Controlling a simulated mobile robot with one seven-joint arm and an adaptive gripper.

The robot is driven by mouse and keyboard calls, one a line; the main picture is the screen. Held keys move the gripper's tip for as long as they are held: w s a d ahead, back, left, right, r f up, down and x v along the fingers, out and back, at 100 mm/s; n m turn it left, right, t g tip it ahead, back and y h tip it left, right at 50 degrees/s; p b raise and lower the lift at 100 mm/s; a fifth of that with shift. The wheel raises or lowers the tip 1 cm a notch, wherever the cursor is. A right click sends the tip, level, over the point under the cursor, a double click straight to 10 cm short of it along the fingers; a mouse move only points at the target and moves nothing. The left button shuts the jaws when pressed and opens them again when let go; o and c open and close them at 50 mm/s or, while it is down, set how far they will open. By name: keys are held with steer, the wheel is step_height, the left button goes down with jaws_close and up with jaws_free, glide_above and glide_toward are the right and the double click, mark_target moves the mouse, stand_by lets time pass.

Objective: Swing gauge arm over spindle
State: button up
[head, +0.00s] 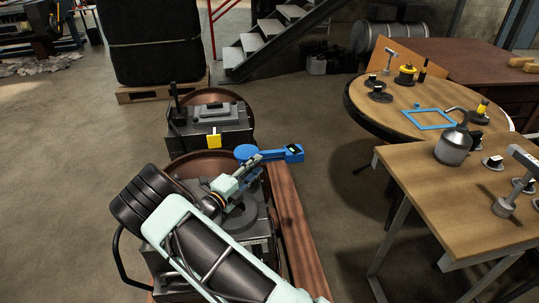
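A blue gauge arm (270,152) lies roughly level above the near machine, with a round blue disc at its left end and a small dark display with a green mark at its right end. My gripper (262,159) is right at the middle of the gauge arm, on its near side. Its fingers are small and partly overlapped here, so I cannot tell whether they touch or grip it. Below is a grey machine block (268,228) with a dark round part on top, largely hidden by my arm. I cannot make out the spindle for certain.
A second grey machine (211,131) with a yellow tag stands behind. A reddish-brown beam (290,225) runs along the right side. A round wooden table (393,112) and a rectangular wooden table (431,181) with an oil can (453,146) stand right.

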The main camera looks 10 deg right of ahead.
mark_target(268, 156)
steer(key=b+x, duration=0.1)
steer(key=x, duration=0.8)
steer(key=shift+c, duration=0.6)
jaws_close()
